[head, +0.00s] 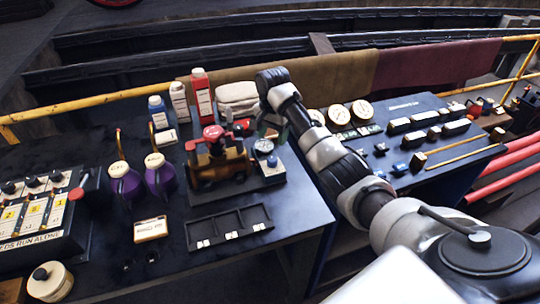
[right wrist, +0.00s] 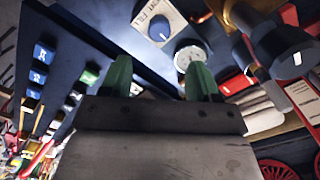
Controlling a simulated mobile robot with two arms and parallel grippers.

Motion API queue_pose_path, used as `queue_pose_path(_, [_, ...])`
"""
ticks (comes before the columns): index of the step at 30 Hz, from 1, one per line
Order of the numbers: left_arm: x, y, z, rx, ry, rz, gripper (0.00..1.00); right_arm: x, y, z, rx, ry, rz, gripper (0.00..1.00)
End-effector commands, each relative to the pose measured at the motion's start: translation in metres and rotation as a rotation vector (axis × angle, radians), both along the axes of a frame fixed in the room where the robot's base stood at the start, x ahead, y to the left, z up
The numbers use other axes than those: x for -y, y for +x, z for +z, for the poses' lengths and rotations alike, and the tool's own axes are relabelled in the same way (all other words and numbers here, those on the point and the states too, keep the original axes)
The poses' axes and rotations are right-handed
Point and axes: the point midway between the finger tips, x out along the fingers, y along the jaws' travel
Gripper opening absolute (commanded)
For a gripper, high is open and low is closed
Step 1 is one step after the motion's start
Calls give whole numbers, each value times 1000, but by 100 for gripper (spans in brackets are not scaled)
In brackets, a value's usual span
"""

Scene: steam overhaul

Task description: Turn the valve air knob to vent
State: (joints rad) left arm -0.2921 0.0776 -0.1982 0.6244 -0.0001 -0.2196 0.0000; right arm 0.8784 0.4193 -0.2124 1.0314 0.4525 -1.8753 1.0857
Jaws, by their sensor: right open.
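The valve air knob appears to be the blue round knob (head: 272,161) on a small plate at the right of the toy-like locomotive, just below a white dial gauge (head: 264,146). In the right wrist view the blue knob (right wrist: 159,28) sits on a white lettered plate (right wrist: 162,18), beside the gauge (right wrist: 189,56). In the head view this gripper (head: 270,124) hangs above and behind the gauge, apart from the knob. My left gripper is out of view.
The model locomotive (head: 217,162) stands left of the knob. Bottles (head: 202,96) and folded cloths (head: 238,98) stand behind. A black divided tray (head: 229,228) lies in front. A control panel (head: 437,150) with gauges and switches is at right, beyond my right arm.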

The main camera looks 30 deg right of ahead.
Motion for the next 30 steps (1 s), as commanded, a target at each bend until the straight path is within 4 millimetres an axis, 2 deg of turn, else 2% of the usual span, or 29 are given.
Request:
queue_pose_path(7, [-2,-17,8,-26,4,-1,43,-1,-2,-47,-5,0,1,61])
queue_pose_path(15, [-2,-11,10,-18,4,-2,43,-1,-1,-87,-1,0,4,61])
queue_pose_path(20, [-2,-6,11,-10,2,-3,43,-1,-1,-96,0,-1,4,61])
queue_pose_path(27, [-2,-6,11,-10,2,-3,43,-1,-1,-97,1,-2,4,61])
queue_pose_path(28, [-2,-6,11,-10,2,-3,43,-1,-1,-97,1,-2,4,60])
queue_pose_path(30, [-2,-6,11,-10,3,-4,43,-1,-1,-97,1,-2,4,49])
